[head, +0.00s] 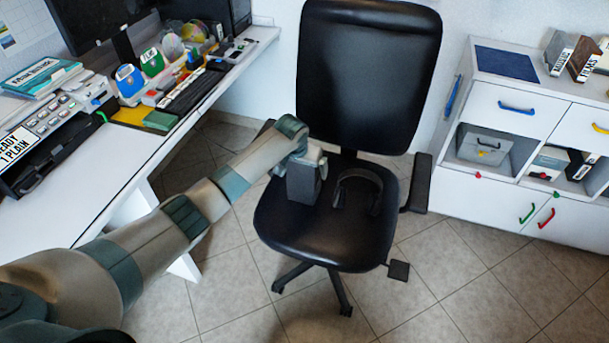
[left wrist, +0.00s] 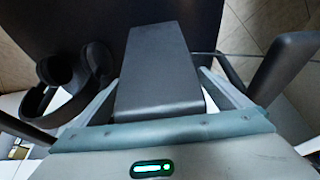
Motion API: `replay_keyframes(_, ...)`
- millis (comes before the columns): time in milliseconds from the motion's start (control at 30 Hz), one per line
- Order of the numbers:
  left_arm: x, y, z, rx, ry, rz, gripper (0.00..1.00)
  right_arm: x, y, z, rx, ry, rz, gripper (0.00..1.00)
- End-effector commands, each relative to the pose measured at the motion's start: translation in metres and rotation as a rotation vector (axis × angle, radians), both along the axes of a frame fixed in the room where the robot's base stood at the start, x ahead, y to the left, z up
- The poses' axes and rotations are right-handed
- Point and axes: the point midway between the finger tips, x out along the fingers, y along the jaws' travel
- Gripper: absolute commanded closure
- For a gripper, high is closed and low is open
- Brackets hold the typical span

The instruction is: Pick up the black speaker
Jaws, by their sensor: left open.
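The black speaker (head: 302,184), a dark grey upright box, stands on the seat of the black office chair (head: 330,238). My left gripper (head: 308,160) is at the speaker from above and hides part of its top. In the left wrist view the speaker (left wrist: 158,70) lies between the two open fingers of my left gripper (left wrist: 160,95), one on each side. I cannot tell whether the fingers touch it. My right gripper is in neither view.
Black headphones (head: 358,182) lie on the seat close to the speaker's right; they also show in the left wrist view (left wrist: 88,72). The chair backrest (head: 368,75) rises behind. A cluttered white desk (head: 85,185) is at left, a white cabinet (head: 500,200) at right.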

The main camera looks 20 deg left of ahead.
Motion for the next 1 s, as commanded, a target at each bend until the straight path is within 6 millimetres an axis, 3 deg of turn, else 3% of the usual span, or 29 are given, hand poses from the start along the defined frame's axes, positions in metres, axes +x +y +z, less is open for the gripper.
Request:
replay_keyframes(200, 0.007, -0.001, -0.017, -0.001, 0.000, 0.000, 0.04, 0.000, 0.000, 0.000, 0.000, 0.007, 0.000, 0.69)
replay_keyframes(700, 0.007, -0.001, -0.018, -0.001, 0.000, -0.001, 0.04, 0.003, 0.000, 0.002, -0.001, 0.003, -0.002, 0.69)
replay_keyframes(733, 0.007, -0.001, -0.018, -0.001, 0.000, -0.001, 0.06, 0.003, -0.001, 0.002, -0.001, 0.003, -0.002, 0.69)
replay_keyframes(900, 0.007, -0.001, -0.018, -0.001, 0.000, -0.001, 0.47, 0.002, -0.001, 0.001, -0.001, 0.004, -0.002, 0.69)
replay_keyframes(1000, 0.008, -0.001, -0.017, -0.001, -0.003, -0.001, 0.66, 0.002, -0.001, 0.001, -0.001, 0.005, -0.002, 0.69)
